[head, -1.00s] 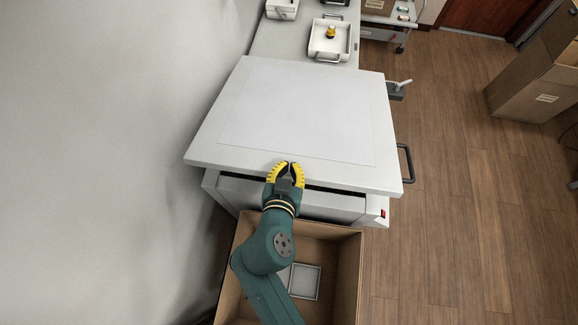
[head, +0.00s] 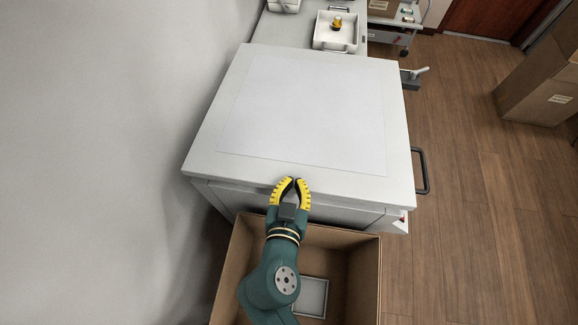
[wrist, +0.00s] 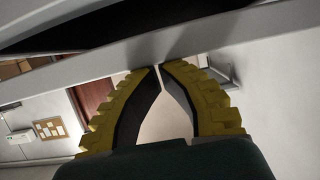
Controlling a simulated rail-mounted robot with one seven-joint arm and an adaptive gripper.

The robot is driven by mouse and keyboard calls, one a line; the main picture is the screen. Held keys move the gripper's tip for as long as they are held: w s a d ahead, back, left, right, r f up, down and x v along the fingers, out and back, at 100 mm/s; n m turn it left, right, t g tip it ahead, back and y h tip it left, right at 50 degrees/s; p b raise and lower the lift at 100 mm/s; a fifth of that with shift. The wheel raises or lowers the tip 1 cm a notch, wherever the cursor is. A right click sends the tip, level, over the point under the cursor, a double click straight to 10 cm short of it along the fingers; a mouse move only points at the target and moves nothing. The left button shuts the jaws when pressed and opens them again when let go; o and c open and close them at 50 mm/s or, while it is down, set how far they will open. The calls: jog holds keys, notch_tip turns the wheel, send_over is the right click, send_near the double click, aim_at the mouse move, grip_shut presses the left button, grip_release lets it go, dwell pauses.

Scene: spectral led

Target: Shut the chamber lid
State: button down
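The chamber lid (head: 300,105) is a broad white slab with a paler inset panel, on top of the white chamber (head: 300,207). It lies nearly flat, and its front edge is close above the chamber body, with a thin dark line under it at the left. Whether it is fully seated cannot be told. My gripper (head: 294,181) has yellow ridged fingers with dark inner pads. Its fingertips are drawn together, empty, at the middle of the lid's front edge; contact is unclear. In the wrist view the fingertips (wrist: 160,68) nearly meet beside a pale edge bordering a dark band.
An open cardboard box (head: 367,285) stands below the front of the chamber, with a light tray (head: 312,297) inside. A dark handle (head: 424,170) sticks out at the chamber's right side. A white tray (head: 334,42) stands on the bench behind.

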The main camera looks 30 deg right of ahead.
jog(key=f+b, duration=0.1)
jog(key=f, duration=0.1)
jog(key=f+b, duration=0.1)
jog(key=f, duration=0.1)
jog(key=shift+s+a+f, duration=0.15)
jog(key=shift+s+f, duration=0.05)
notch_tip(320, 180, up, 5)
jog(key=p, duration=0.4)
jog(key=shift+r, duration=0.15)
jog(key=f+v, duration=0.1)
jog(key=v, duration=0.8)
jog(key=shift+s+a+f+b, duration=0.2)
jog(key=shift+s+a+b, duration=0.2)
jog(key=shift+s, duration=0.15)
